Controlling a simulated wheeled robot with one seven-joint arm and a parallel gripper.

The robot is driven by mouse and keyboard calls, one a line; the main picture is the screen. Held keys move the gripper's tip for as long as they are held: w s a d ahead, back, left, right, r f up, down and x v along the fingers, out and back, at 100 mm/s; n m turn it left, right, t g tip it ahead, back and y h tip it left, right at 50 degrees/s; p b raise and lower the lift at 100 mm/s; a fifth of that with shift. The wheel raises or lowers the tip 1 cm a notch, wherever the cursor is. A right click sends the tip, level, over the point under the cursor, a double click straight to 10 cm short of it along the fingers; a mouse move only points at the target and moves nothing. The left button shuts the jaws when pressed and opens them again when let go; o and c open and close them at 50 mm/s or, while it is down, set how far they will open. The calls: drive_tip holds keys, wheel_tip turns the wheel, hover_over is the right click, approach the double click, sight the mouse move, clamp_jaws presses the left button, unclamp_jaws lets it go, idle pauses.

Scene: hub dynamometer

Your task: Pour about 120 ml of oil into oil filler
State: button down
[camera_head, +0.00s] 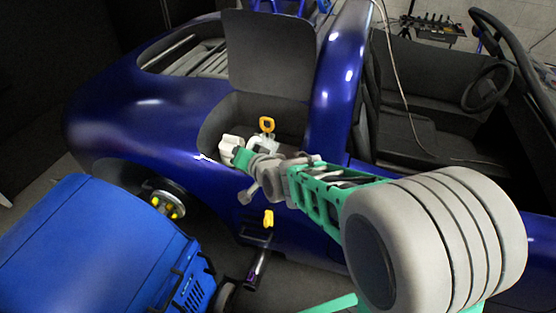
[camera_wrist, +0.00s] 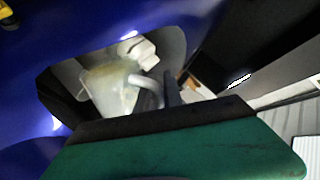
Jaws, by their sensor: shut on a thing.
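A translucent jug (camera_wrist: 112,88) with a pale grey handle (camera_wrist: 150,88) shows in the wrist view, with yellowish tints near its top. A white blocky piece (camera_wrist: 140,52) is just beyond it. My gripper (camera_head: 238,154) is shut on the jug, at the opening in the blue car's side in the head view. A green and black part of my gripper covers the lower wrist view and hides the grip itself. A pale thing (camera_head: 230,145) shows at the fingertips. I cannot make out the oil filler clearly, nor any oil flowing.
The blue car body (camera_head: 130,115) surrounds the opening. A blue machine (camera_head: 100,250) stands at the lower left, near a hub with yellow parts (camera_head: 167,203). Another yellow handle (camera_head: 268,218) is lower down.

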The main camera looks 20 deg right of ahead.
drive_tip(key=shift+s+a+f+n+t+b, duration=0.1)
drive_tip(key=shift+a+f+n+t+b, duration=0.25)
drive_tip(key=shift+b, duration=0.65)
drive_tip(key=s+a+f+n+t+h+b, duration=0.1)
drive_tip(key=s+a+f+n+t+b, duration=0.2)
drive_tip(key=b, duration=1.8)
wheel_tip(320, 180, down, 3)
drive_tip(key=n+t, duration=0.1)
drive_tip(key=n, duration=0.2)
drive_tip(key=shift+a+h, duration=0.35)
drive_tip(key=shift+h, duration=0.05)
